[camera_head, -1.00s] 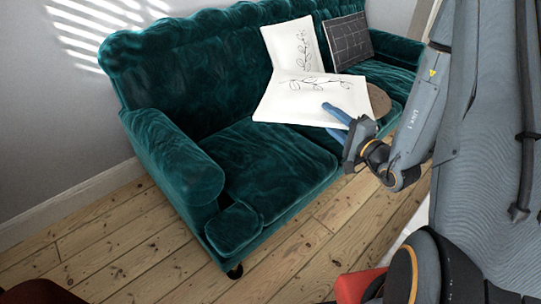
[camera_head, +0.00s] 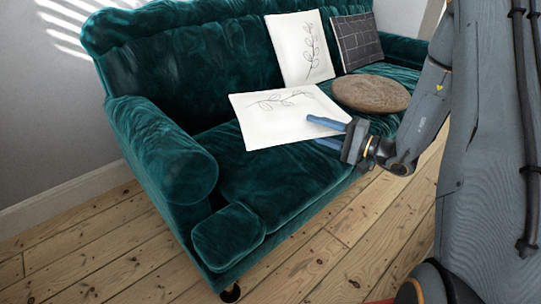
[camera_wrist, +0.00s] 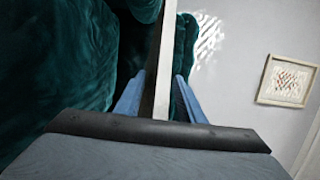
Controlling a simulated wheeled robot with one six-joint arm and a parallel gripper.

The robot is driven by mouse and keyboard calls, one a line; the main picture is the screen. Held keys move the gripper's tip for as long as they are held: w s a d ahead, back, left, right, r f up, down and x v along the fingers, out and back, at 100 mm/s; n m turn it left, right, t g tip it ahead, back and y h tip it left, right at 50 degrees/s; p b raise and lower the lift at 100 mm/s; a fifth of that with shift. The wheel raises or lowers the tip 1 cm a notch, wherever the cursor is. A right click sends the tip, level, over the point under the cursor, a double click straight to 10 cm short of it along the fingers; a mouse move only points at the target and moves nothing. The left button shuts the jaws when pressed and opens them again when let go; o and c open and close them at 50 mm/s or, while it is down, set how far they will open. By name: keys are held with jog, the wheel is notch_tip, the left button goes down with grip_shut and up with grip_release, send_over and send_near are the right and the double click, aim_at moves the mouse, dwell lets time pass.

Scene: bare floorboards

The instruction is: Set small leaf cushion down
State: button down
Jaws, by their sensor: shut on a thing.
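The small leaf cushion (camera_head: 280,117) is white with a dark leaf-sprig drawing. It is tilted nearly flat over the seat of the teal sofa (camera_head: 275,180). My gripper (camera_head: 328,132) is shut on its right edge, with blue fingers on both sides. In the wrist view the cushion (camera_wrist: 160,75) shows edge-on as a pale strip between the blue fingers (camera_wrist: 155,97). I cannot tell whether its underside touches the seat.
A second white leaf cushion (camera_head: 300,50) leans on the backrest beside a dark checked cushion (camera_head: 357,42). A round brown cushion (camera_head: 371,94) lies on the seat to the right. The left part of the seat is clear. A framed picture (camera_wrist: 287,81) hangs on the wall.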

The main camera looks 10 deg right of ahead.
notch_tip(320, 180, down, 4)
jog(key=w+r+n+g+b, duration=0.1)
jog(key=b, duration=0.5)
send_over(308, 172)
jog(key=shift+y, duration=0.4)
notch_tip(308, 172, down, 10)
jog(key=shift+d+f, duration=0.1)
jog(key=shift+f, duration=0.1)
jog(key=c, duration=1.4)
grip_release()
